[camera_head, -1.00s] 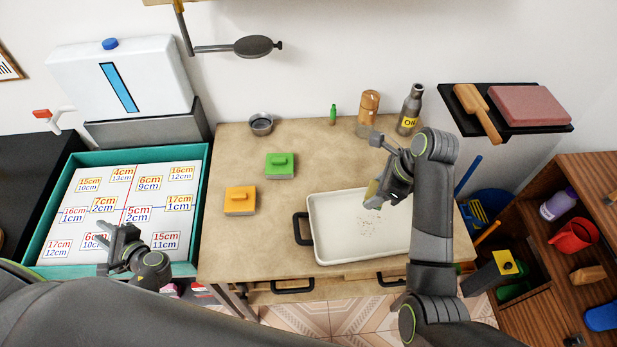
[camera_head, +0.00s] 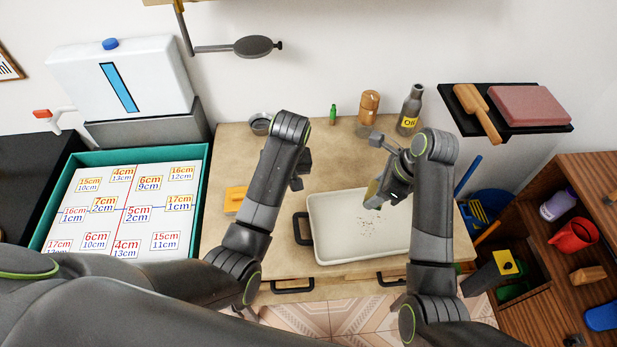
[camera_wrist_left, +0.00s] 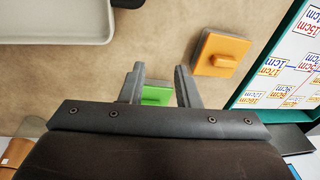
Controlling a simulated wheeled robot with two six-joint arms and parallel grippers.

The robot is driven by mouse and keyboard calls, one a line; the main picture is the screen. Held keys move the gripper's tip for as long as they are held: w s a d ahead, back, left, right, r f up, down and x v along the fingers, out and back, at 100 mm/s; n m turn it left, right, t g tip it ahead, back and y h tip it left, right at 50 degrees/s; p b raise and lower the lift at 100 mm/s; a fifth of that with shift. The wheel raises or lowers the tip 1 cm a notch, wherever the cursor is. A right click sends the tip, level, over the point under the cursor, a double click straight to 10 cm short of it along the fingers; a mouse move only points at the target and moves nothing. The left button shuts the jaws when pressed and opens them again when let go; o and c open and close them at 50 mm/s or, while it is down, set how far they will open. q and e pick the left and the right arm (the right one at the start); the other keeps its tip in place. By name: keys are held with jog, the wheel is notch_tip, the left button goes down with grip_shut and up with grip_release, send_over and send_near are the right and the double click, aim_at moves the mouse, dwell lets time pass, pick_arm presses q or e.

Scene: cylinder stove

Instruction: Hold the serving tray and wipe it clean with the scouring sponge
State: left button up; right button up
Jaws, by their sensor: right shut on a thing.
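My right gripper (camera_head: 378,182) is shut on the scouring sponge (camera_head: 371,191), a small yellowish piece, above the tray's far part. My left gripper (camera_wrist_left: 160,70) is open, with a green block (camera_wrist_left: 156,96) seen between its fingers; I cannot tell that they touch. In the head view my left arm hides that block.
An orange block (camera_head: 233,199) sits on the table (camera_head: 340,145) at left. A metal bowl (camera_head: 260,124), wooden shaker (camera_head: 368,106) and oil bottle (camera_head: 411,108) stand along the back. A black wall shelf (camera_head: 460,112) holds a brush and a pink block.

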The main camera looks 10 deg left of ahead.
pick_arm(q)
notch_tip(320, 180, up, 2)
jog(key=r+h, duration=0.1)
jog(key=h, duration=0.1)
send_over(308, 207)
jog(key=shift+g, duration=0.3)
notch_tip(308, 207, down, 12)
jog(key=shift+f, duration=0.1)
grip_shut()
